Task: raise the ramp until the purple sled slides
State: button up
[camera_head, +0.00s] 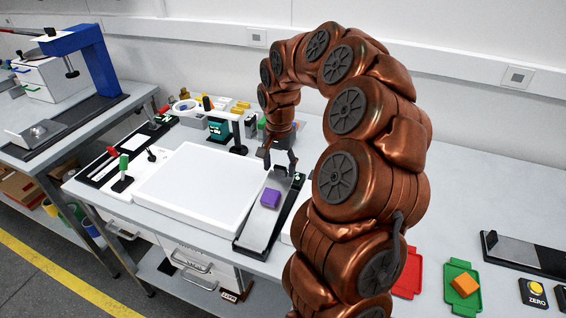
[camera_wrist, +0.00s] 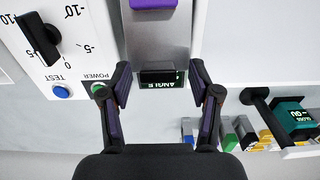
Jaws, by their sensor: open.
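The purple sled (camera_head: 270,198) rests on the grey ramp (camera_head: 257,228), a narrow metal track in a dark frame on the bench. My gripper (camera_head: 281,169) is at the ramp's far end, pointing down. In the wrist view, my gripper (camera_wrist: 160,76) is open, with one finger on each side of the ramp's end. A dark display marked ANGLE (camera_wrist: 162,78) lies between the fingers. The ramp surface (camera_wrist: 158,42) runs up the picture to the sled (camera_wrist: 153,4), cut off at the top edge. I cannot tell whether the fingers touch the ramp.
A white light panel (camera_head: 190,190) lies left of the ramp. A white control panel (camera_wrist: 75,40) with a black knob and TEST and POWER buttons sits beside it. A black stand (camera_head: 237,135) is behind. A red tray (camera_head: 408,280) and an orange block (camera_head: 466,284) are at right.

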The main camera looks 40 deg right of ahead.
grip_shut()
dwell(0.4)
